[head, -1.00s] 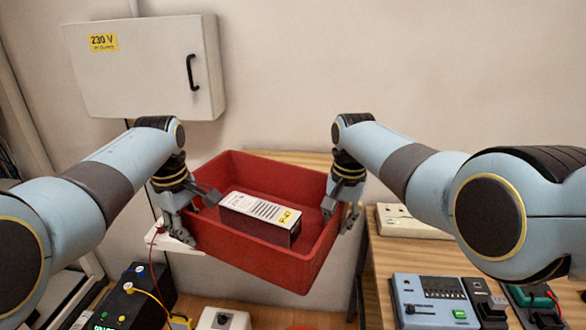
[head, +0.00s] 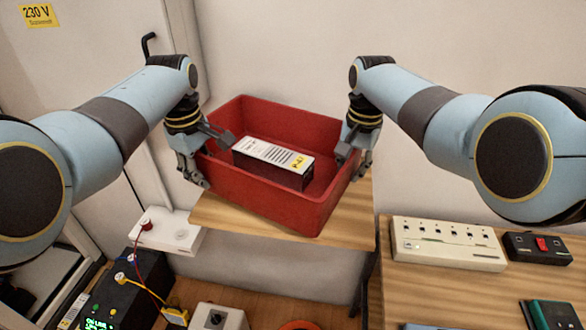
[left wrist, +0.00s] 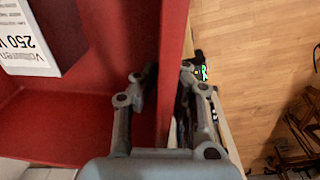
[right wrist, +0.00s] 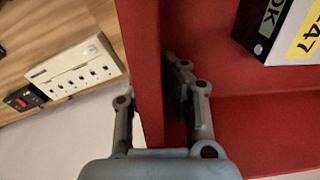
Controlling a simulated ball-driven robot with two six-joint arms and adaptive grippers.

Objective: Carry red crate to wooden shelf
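The red crate (head: 262,196) is an open box, tilted in the head view, with a dark box with a white striped top and yellow label (head: 275,155) inside. My left gripper (head: 208,156) is shut on its left wall, one finger inside and one outside; the left wrist view shows that wall (left wrist: 172,70) between the fingers. My right gripper (head: 356,157) is shut on the right wall, which also shows in the right wrist view (right wrist: 147,70).
A wooden table (head: 400,290) at the right carries a white power strip (head: 445,243), a black switch box (head: 535,247) and other devices. A white box (head: 165,232) and a black unit with cables (head: 125,290) stand at the lower left. A wall cabinet (head: 85,70) is upper left.

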